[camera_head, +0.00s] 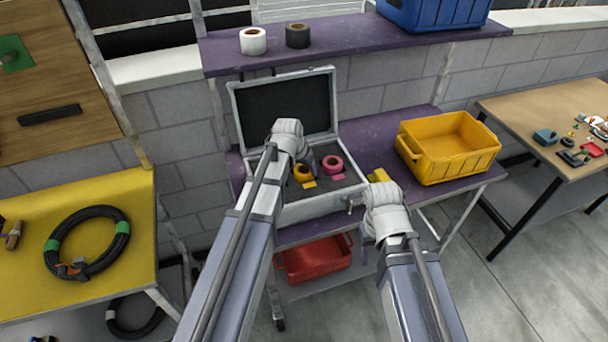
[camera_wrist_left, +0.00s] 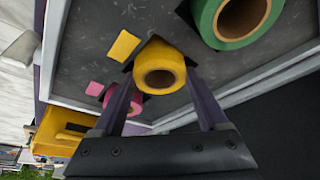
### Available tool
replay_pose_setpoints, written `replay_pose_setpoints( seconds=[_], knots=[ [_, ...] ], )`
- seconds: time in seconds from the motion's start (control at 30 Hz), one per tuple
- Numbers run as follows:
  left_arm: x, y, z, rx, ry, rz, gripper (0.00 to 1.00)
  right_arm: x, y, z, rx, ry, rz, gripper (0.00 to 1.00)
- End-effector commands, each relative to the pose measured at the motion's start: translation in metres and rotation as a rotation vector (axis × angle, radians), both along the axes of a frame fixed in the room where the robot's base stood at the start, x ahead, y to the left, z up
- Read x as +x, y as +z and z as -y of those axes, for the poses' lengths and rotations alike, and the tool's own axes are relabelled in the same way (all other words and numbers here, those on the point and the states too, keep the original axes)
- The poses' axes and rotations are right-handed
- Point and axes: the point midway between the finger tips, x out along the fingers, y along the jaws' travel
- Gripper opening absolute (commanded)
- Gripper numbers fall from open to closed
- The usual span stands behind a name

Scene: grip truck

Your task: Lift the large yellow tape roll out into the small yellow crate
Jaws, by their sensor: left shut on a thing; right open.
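The yellow tape roll (camera_head: 302,173) is in an open silver case (camera_head: 318,205). It also shows in the left wrist view (camera_wrist_left: 170,52). My left gripper (camera_wrist_left: 160,76) is shut on this roll, one finger on each side. I cannot tell whether the roll is off the case floor. In the head view my left wrist hides part of the case and the left gripper (camera_head: 311,163). The yellow crate (camera_head: 418,162) stands to the right of the case and looks empty. My right gripper (camera_head: 379,181) is open near the case's right side, mostly hidden by its wrist.
A pink roll (camera_head: 333,165) lies next to the yellow roll. A green roll (camera_wrist_left: 258,40) shows in the left wrist view. The case lid (camera_head: 285,107) stands upright behind. White (camera_head: 253,41) and black (camera_head: 298,35) rolls stand on the upper shelf. A red bin (camera_head: 316,262) is below.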

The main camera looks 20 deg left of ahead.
Motion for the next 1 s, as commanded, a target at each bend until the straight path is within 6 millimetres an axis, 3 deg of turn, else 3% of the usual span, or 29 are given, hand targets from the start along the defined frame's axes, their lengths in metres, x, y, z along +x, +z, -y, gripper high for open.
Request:
replay_pose_setpoints(
  seconds=[0.2,0.57,0.77,1.0],
  knots=[
    [0.000,0.000,0.000,0.000,0.000,0.000,0.15,0.000,0.000,0.000,0.000,0.000,0.000,0.50],
    [0.000,0.005,0.000,0.000,0.000,0.000,0.15,0.000,0.005,0.000,0.000,0.000,0.000,0.50],
    [0.000,0.023,0.000,0.000,0.000,0.000,0.15,0.000,0.023,0.000,0.000,0.000,0.000,0.50],
    [0.000,0.059,0.000,-0.001,0.000,0.000,0.15,0.000,0.059,0.000,0.000,0.001,0.000,0.50]
  ],
)
